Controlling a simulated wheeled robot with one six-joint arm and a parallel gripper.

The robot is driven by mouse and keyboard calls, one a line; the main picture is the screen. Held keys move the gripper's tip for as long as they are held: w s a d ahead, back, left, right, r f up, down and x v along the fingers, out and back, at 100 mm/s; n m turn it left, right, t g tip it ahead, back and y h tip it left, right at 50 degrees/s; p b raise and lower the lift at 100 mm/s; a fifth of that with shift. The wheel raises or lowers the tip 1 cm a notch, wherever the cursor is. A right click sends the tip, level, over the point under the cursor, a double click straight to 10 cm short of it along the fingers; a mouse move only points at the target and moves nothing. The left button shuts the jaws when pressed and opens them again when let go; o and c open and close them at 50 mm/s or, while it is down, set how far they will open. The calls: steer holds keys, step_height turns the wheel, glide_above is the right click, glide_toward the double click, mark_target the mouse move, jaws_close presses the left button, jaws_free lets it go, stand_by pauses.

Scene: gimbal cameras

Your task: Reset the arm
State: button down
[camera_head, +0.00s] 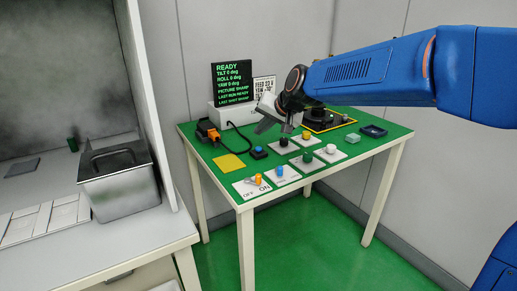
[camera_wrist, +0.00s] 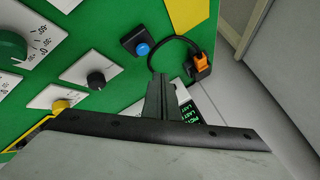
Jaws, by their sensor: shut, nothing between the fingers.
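My blue arm (camera_head: 370,75) reaches in from the right in the head view, over the green-topped table (camera_head: 222,177). My gripper (camera_head: 268,113) hangs above the table's back middle, in front of the white box. In the wrist view my gripper (camera_wrist: 172,88) shows as dark fingers close together, with nothing between them. It appears above the table and apart from the knobs; the exact height is hard to tell.
A black screen (camera_head: 232,82) reads READY.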

steer(key=shift+r, duration=0.9)
steer(key=s+d+f+h, duration=0.2)
steer(key=s+d, duration=0.7)
steer(key=d, duration=0.1)
steer(key=s+d+f+h, duration=0.1)
steer(key=s+d+f, duration=0.1)
steer(key=s+d, duration=0.7)
steer(key=s+d+f+h, duration=0.1)
steer(key=s+d+f, duration=0.2)
steer(key=s, duration=0.4)
steer(key=s+d+f+g+h, duration=0.1)
steer(key=s+d+f, duration=0.3)
steer(key=s+d, duration=0.1)
steer(key=s+d+f+n+g+h, duration=0.1)
steer(key=s+d+f, duration=0.2)
steer(key=s, duration=0.5)
steer(key=shift+s+d+f, duration=0.35)
steer(key=shift+d+f, duration=0.05)
steer(key=shift+d, duration=0.45)
steer(key=shift+r, duration=0.1)
stand_by(1.0)
